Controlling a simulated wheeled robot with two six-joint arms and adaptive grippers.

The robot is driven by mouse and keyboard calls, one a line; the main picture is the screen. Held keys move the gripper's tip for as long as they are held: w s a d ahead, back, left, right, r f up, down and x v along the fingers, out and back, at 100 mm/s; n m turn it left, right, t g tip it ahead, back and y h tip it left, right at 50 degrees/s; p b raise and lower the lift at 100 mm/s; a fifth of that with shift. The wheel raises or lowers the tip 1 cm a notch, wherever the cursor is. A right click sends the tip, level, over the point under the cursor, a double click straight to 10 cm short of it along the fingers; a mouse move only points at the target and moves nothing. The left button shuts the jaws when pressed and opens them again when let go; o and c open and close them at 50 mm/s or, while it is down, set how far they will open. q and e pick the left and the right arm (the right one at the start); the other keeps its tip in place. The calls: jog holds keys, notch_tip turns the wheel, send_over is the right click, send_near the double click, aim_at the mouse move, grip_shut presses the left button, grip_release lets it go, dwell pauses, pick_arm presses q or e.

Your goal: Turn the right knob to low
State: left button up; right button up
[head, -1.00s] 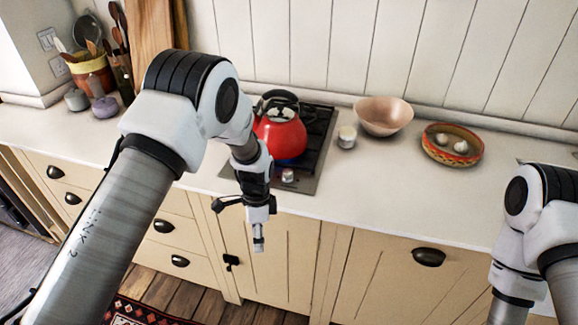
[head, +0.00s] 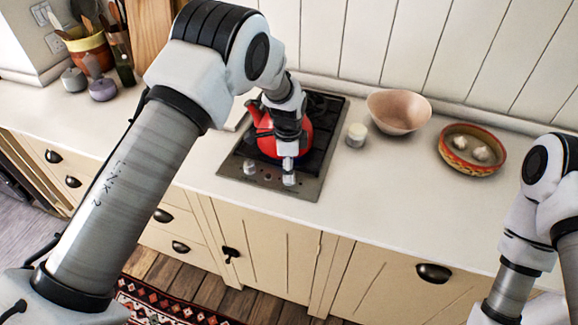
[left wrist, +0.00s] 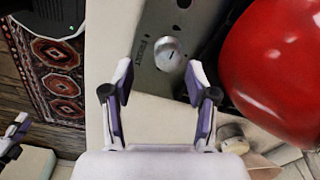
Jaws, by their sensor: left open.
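The right knob (head: 289,179) is a small silver knob on the front strip of the steel stove top (head: 306,184). The left knob (head: 249,167) stands to its left. In the left wrist view the right knob (left wrist: 170,54) shows a short dark pointer mark, with printed lettering beside it. My left gripper (head: 288,160) points down over the stove front, just above the right knob. In the wrist view its two fingers (left wrist: 160,68) are spread, with the knob ahead between their tips and nothing held. Contact is not visible.
A red kettle (head: 264,125) stands on the stove right behind my left gripper; it looms close in the wrist view (left wrist: 275,70). A small white jar (head: 356,135), a pink bowl (head: 398,111) and a patterned bowl (head: 472,165) stand right. The front counter there is clear.

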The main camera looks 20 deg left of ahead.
pick_arm(q)
jog(key=f, duration=0.1)
jog(key=w+f, duration=0.1)
jog(key=f, duration=0.1)
jog(key=shift+w, duration=0.1)
jog(key=shift+w+f, duration=0.2)
jog(key=shift+f, duration=0.1)
jog(key=shift+s+r, duration=0.15)
jog(key=shift+s, duration=0.1)
jog(key=shift+s+r, duration=0.1)
jog(key=shift+s, duration=0.05)
jog(key=c, duration=0.6)
grip_shut()
pick_arm(e)
jog(key=shift+w+r, duration=0.25)
jog(key=shift+w, duration=0.2)
